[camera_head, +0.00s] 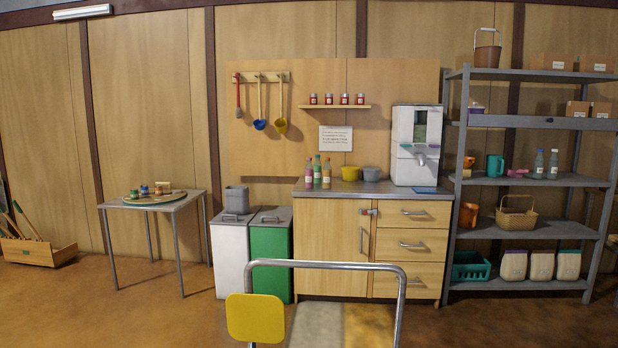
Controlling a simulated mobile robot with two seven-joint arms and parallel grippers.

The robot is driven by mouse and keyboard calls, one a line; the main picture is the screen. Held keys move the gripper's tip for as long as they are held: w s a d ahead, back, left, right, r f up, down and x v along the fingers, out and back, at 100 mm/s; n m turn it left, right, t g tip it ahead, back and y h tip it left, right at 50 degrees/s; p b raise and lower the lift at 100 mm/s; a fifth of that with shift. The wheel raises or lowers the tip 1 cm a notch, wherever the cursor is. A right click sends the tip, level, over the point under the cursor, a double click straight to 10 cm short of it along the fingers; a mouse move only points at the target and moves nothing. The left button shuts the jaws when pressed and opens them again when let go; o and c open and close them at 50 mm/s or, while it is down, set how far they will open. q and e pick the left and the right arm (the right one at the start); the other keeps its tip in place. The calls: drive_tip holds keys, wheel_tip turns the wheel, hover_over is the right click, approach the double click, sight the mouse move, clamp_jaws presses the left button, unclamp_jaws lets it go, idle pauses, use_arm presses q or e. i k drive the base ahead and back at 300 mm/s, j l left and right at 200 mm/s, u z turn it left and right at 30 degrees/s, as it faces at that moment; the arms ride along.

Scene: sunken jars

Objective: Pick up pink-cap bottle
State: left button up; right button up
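Three small bottles stand upright close together on the left part of the cabinet's counter (345,189). The left one is a pink bottle (309,175), the middle one a taller green bottle (317,170), the right one a yellowish bottle (326,175). Their caps are too small for me to tell which is pink. Neither of my grippers is in view.
A metal tube frame (325,264) with a yellow panel (255,318) stands in front of the cabinet (331,235). Right of the bottles are a yellow bowl (351,174), a grey bowl (371,174) and a white dispenser (416,145). Bins stand left. The floor at left front is clear.

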sight(309, 168)
drive_tip(key=z, duration=0.8)
drive_tip(key=i+l, duration=0.1)
drive_tip(key=l, duration=0.35)
drive_tip(key=i+l, duration=0.15)
drive_tip(key=l, duration=0.3)
drive_tip(key=i+l+z, duration=0.15)
drive_tip(key=l, duration=0.3)
drive_tip(key=i+l+z, duration=0.15)
drive_tip(key=i+l, duration=0.4)
drive_tip(key=i, duration=0.25)
drive_tip(key=i+l, duration=0.2)
drive_tip(key=i, duration=0.2)
drive_tip(key=i+l, duration=0.15)
drive_tip(key=i, duration=0.25)
drive_tip(key=i+j+u, duration=0.1)
drive_tip(key=i+u, duration=0.3)
drive_tip(key=i, duration=0.2)
drive_tip(key=i+l+u, duration=0.1)
drive_tip(key=i+u, duration=0.35)
drive_tip(key=i, duration=0.15)
drive_tip(key=i+u, duration=0.3)
drive_tip(key=i, duration=0.35)
drive_tip(key=i+l+u, duration=0.15)
drive_tip(key=i+u, duration=0.15)
drive_tip(key=i, duration=0.35)
drive_tip(key=i+j+u, duration=0.1)
drive_tip(key=i+u, duration=0.55)
drive_tip(key=u, duration=0.15)
drive_tip(key=i+l+u, duration=0.1)
drive_tip(key=i+u, duration=0.25)
